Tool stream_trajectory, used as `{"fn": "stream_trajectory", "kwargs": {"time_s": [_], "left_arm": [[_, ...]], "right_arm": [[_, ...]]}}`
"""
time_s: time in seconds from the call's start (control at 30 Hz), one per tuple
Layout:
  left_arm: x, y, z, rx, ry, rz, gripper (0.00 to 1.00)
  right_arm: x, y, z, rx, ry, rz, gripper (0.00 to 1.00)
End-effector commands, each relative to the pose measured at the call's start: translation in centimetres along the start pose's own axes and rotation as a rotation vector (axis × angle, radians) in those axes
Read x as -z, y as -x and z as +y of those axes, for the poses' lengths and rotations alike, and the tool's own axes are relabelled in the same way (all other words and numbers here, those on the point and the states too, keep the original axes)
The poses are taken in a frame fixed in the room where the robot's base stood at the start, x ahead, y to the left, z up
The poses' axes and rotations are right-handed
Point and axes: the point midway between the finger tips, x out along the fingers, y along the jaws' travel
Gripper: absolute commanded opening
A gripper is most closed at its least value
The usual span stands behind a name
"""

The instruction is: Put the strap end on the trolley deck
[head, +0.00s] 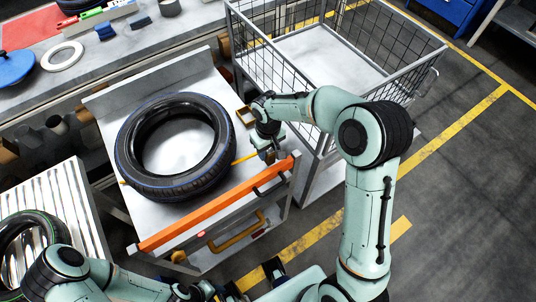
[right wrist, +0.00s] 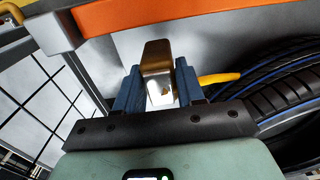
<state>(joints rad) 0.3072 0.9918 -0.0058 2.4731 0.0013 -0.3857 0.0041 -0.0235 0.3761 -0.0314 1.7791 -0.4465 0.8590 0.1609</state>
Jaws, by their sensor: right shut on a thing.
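The trolley deck (head: 205,75) is a pale metal top with a black, blue-lined tyre (head: 205,117) lying flat on it. My right gripper (head: 268,154) is at the deck's right edge, by the orange bar. In the right wrist view it is shut on the strap end (right wrist: 157,58), a brass-coloured metal piece between the dark blue fingers. A yellow strap (head: 245,158) shows between the tyre and this gripper, and also in the right wrist view (right wrist: 218,78). My left arm is low in the head view; its fingers are not clear enough to judge.
An orange bar (head: 215,203) runs along the trolley's near edge. A brass-coloured square fitting (head: 245,116) sits at the deck's right edge. A wire cage cart (head: 310,50) stands behind right. A rack with another tyre (head: 18,240) is at left.

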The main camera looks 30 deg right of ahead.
Motion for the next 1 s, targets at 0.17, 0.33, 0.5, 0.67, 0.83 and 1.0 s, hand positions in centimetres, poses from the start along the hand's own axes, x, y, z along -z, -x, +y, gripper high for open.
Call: {"fn": "stream_trajectory", "kwargs": {"time_s": [0.17, 0.33, 0.5, 0.67, 0.83, 1.0], "left_arm": [[-0.1, -0.3, -0.1, 0.000, 0.000, -0.001, 0.43], [-0.1, -0.3, -0.1, 0.000, 0.001, -0.001, 0.43], [-0.1, -0.4, -0.2, 0.001, 0.001, -0.002, 0.43], [-0.1, -0.5, -0.2, 0.001, 0.001, -0.002, 0.43], [-0.1, -0.5, -0.2, 0.001, 0.001, -0.002, 0.43], [-0.1, -0.3, -0.1, 0.000, 0.000, -0.001, 0.43]], "right_arm": [[-0.1, -2.9, 0.0, 0.000, 0.001, -0.003, 0.05], [0.0, -3.2, 0.0, 0.000, 0.001, 0.001, 0.05], [0.0, -3.3, 0.0, 0.000, 0.001, 0.000, 0.05], [0.0, -3.5, 0.0, 0.000, 0.000, -0.001, 0.64], [0.0, -3.5, 0.0, 0.000, 0.000, -0.001, 0.64], [0.0, -3.2, 0.0, 0.000, 0.000, 0.000, 0.64]]}}
